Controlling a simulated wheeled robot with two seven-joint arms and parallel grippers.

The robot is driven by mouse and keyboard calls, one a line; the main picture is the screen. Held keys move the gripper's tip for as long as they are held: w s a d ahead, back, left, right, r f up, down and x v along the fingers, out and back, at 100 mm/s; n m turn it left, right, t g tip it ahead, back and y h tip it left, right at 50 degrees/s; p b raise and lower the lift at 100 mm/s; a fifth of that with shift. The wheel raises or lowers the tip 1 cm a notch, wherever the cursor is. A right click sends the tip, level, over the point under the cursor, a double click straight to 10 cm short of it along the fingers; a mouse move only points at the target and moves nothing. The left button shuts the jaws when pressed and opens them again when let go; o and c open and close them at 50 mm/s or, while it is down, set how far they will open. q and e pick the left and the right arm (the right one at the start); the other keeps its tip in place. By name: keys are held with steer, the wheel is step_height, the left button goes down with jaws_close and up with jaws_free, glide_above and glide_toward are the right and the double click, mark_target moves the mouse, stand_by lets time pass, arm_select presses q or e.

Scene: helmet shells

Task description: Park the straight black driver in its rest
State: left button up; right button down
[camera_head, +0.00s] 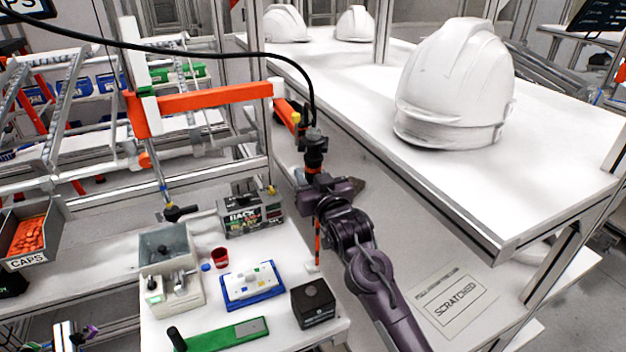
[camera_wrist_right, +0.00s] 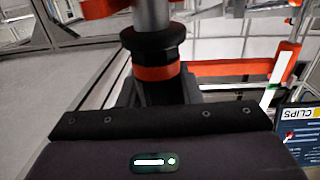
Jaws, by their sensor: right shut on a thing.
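The straight black driver (camera_head: 314,146) stands roughly upright in the head view, with a black cable at its top and an orange-red ring low on its body. My right gripper (camera_head: 322,185) is shut on it, just below that ring. A thin orange-red shaft (camera_head: 317,240) shows beneath the gripper. In the right wrist view the driver's black body and orange-red band (camera_wrist_right: 157,73) rise from between the jaws. I cannot make out the driver's rest for sure; an orange bracket (camera_head: 288,116) with a yellow end is close beside the driver's top. My left gripper is not in view.
A white bench with a blue-edged tray (camera_head: 254,298), black box (camera_head: 313,307) and grey bin (camera_head: 165,243) lies below left. A raised white table (camera_head: 545,185) with a helmet shell (camera_head: 455,85) stands right.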

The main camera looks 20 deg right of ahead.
steer(key=c, duration=0.9)
jaws_free()
steer(key=shift+c, duration=0.2)
steer(key=shift+o, duration=0.4)
steer(key=shift+f, duration=0.15)
steer(key=o, duration=0.7)
steer(key=shift+c, duration=0.2)
steer(key=s, duration=1.1)
steer(key=shift+a+r, duration=0.2)
steer(key=shift+f, duration=0.1)
